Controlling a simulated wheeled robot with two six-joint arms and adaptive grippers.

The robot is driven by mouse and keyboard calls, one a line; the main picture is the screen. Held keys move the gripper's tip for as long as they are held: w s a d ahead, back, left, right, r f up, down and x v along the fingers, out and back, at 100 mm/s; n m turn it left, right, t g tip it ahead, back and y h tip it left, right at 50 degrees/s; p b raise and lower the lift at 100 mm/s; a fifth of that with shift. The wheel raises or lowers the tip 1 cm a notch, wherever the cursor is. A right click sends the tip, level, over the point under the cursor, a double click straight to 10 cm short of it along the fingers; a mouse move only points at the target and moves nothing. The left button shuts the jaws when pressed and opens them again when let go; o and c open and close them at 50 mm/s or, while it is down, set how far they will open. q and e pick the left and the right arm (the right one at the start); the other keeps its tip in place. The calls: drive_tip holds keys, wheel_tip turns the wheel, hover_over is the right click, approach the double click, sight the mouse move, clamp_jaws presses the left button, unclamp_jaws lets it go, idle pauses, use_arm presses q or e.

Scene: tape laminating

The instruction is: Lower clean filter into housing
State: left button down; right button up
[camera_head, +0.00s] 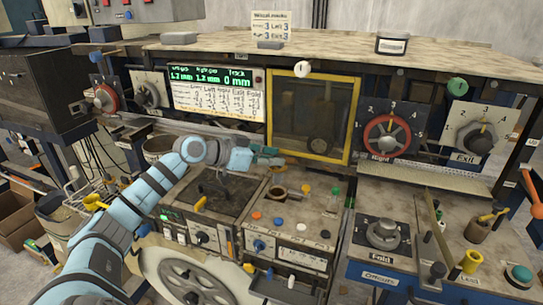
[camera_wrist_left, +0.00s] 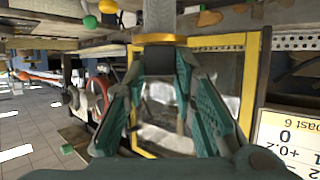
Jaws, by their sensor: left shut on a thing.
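My left gripper (camera_head: 264,158) is above the middle of the bench in the head view, pointing right, with its fingers closed. In the left wrist view, the gripper (camera_wrist_left: 160,65) is shut on the clean filter (camera_wrist_left: 158,16), a grey cylinder extending past the fingertips. The filter is hard to make out in the head view. A brown round cup (camera_head: 278,193), which looks like the housing, stands on the bench below and slightly right of the gripper. The gripper is apart from it. Its inside is mostly hidden. My right gripper is not in view.
A yellow-framed window (camera_head: 308,118) stands behind the gripper. A dark plate (camera_head: 212,192) lies to the left. The Fold dial (camera_head: 383,233) is to the right.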

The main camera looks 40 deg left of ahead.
use_arm(q)
wheel_tip(320, 180, down, 2)
drive_tip(key=shift+w+f+b, duration=0.15)
drive_tip(key=shift+b, duration=0.35)
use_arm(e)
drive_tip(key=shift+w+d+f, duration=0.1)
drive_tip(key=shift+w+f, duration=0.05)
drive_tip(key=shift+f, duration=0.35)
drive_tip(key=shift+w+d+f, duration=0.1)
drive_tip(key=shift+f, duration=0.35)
use_arm(q)
drive_tip(key=shift+s, duration=0.2)
drive_tip(key=shift+w+f, duration=0.1)
drive_tip(key=shift+f, duration=0.1)
drive_tip(key=shift+f+b, duration=1.05)
drive_tip(key=shift+f, duration=0.15)
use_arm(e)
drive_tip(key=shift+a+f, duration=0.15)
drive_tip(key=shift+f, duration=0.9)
use_arm(q)
drive_tip(key=shift+f+b, duration=1.1)
drive_tip(key=shift+f, duration=0.3)
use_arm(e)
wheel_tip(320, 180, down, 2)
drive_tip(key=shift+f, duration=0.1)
